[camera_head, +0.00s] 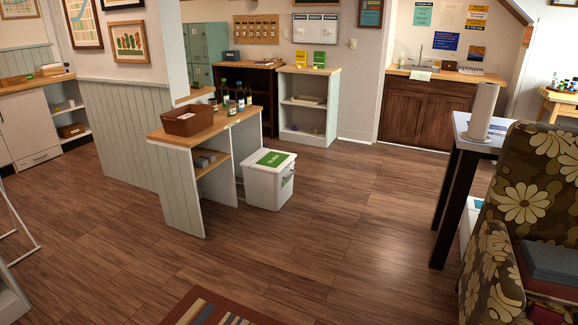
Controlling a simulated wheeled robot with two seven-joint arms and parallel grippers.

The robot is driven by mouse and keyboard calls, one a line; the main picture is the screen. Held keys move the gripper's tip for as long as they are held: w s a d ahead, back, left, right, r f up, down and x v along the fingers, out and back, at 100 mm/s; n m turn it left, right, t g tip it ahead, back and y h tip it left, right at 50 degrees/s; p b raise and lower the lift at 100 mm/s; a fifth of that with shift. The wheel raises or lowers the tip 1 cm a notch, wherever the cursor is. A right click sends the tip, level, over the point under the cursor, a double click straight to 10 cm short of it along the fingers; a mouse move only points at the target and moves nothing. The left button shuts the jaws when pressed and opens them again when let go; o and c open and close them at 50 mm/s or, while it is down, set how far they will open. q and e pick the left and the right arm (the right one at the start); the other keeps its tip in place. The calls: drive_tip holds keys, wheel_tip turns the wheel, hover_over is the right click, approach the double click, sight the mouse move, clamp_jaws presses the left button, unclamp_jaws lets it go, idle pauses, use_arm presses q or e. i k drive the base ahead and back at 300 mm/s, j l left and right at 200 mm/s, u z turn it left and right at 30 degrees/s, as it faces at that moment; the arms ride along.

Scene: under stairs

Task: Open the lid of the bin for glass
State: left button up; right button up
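A white bin (264,188) stands on the wooden floor, beside the right end of a wood-topped counter unit. Its lid is shut and carries a green label (272,158); the wording is too small to read. A second green mark shows on its right side. Several bottles (240,96) stand on the counter top just behind and above the bin. Neither of my grippers is in view.
The counter unit (168,138) holds a brown tub (188,120) and stands against the bin's left. The floor (320,240) in front and right of the bin is clear. A dark-legged table (452,190) and a floral armchair (520,200) stand at right. A striped rug (205,310) lies at the front.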

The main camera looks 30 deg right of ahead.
sight(273, 161)
drive_tip(key=i+l+z, duration=0.6)
drive_tip(key=i, duration=0.2)
drive_tip(key=i+l+z, duration=0.1)
drive_tip(key=i+z, duration=0.15)
drive_tip(key=i, duration=0.15)
drive_tip(key=i+z, duration=0.3)
drive_tip(key=i, duration=1.6)
drive_tip(key=i+l+u, duration=0.15)
drive_tip(key=i+u, duration=0.2)
drive_tip(key=i, duration=0.3)
drive_tip(key=i+l+u, duration=0.35)
drive_tip(key=i, duration=0.25)
drive_tip(key=i+l+u, duration=0.35)
drive_tip(key=i+l, duration=0.15)
